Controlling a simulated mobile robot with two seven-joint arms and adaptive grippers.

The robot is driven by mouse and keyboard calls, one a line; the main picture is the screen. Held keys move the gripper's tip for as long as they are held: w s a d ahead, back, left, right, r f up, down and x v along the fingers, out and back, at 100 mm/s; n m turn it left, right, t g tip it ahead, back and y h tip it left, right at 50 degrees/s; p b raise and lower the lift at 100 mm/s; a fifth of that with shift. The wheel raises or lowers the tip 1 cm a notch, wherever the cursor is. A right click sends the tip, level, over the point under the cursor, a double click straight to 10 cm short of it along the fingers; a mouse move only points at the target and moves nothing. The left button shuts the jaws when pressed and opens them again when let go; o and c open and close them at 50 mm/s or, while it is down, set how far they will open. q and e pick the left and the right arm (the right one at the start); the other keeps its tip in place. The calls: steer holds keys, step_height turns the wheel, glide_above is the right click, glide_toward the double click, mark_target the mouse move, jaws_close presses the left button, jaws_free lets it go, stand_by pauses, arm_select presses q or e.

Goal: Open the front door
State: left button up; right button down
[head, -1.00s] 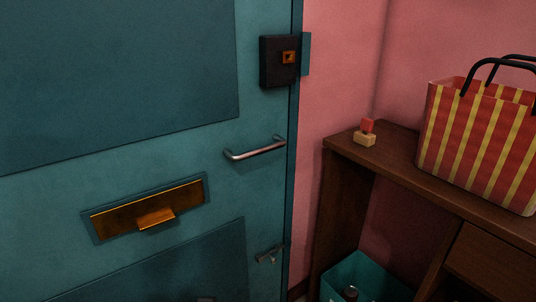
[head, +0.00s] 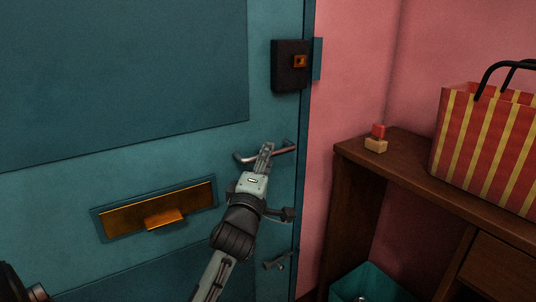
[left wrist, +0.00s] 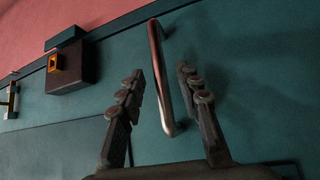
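The front door (head: 110,80) is teal and looks closed against its frame. A metal pull handle (head: 284,150) sits near its right edge, below a dark lock box (head: 290,66) with a brass knob. My left gripper (head: 268,148) is in front of the handle and hides its middle in the head view. In the left wrist view the handle (left wrist: 158,75) runs between the two spread fingers of my left gripper (left wrist: 160,90). The fingers are open, with space on both sides of the bar.
A brass mail slot (head: 158,210) is at the door's left. A small key or lever fitting (head: 280,260) is low near the edge. A wooden shelf (head: 410,175) stands right, with blocks (head: 376,139), a striped bag (head: 488,145) and a teal bin (head: 370,284).

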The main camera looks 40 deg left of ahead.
arm_select(q)
steer(key=shift+x, duration=0.9)
steer(key=shift+c, duration=0.5)
steer(key=shift+f, duration=0.1)
jaws_close()
